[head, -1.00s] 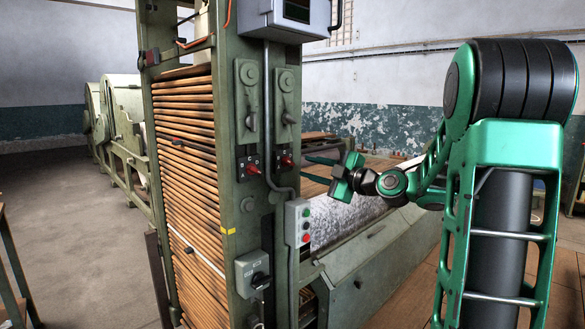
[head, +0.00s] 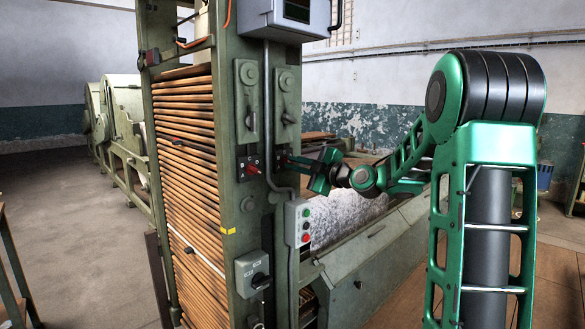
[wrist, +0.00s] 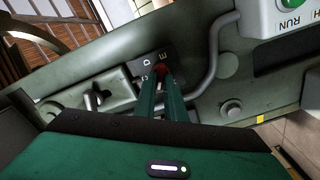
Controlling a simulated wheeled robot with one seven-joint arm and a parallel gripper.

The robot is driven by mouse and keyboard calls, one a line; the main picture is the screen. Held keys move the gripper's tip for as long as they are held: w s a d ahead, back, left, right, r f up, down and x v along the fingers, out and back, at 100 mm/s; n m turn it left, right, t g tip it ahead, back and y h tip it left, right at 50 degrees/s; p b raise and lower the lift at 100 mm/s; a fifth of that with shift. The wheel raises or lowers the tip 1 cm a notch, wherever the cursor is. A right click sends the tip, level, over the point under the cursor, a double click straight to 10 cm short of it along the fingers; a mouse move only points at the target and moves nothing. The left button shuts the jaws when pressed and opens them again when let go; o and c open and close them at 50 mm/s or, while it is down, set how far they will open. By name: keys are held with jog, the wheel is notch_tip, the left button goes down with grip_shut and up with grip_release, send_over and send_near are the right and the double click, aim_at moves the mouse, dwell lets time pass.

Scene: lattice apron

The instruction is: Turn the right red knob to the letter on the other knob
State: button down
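The right red knob (head: 285,160) sits on a dark plate on the green machine column. In the wrist view the red knob (wrist: 160,69) shows between my fingertips, partly hidden by them. Pale letters stand around it on the plate; E and D are legible, others are partly covered. My gripper (head: 289,159) points left at the knob, its two green fingers close together on either side of it; it appears shut on the knob. The left red knob (head: 252,169) is on its own plate to the left, clear of my gripper. Its letter is too small to read.
A grey conduit (head: 268,120) runs down the column between the knobs and bends below them. A box with coloured buttons (head: 298,222) is below my gripper, and a grey switch box (head: 252,271) is lower left. Levers (head: 288,118) hang above the knobs.

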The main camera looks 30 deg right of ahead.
jog(key=shift+f+m, duration=0.1)
jog(key=shift+m, duration=0.2)
jog(key=m, duration=1.8)
jog(key=shift+d, duration=0.3)
jog(key=m, duration=0.4)
jog(key=shift+w+d+f+m, duration=0.1)
jog(key=shift+m, duration=0.3)
jog(key=shift+f+m, duration=0.2)
jog(key=shift+m, duration=2.9)
jog(key=shift+f+m, duration=0.15)
jog(key=shift+m, duration=3.25)
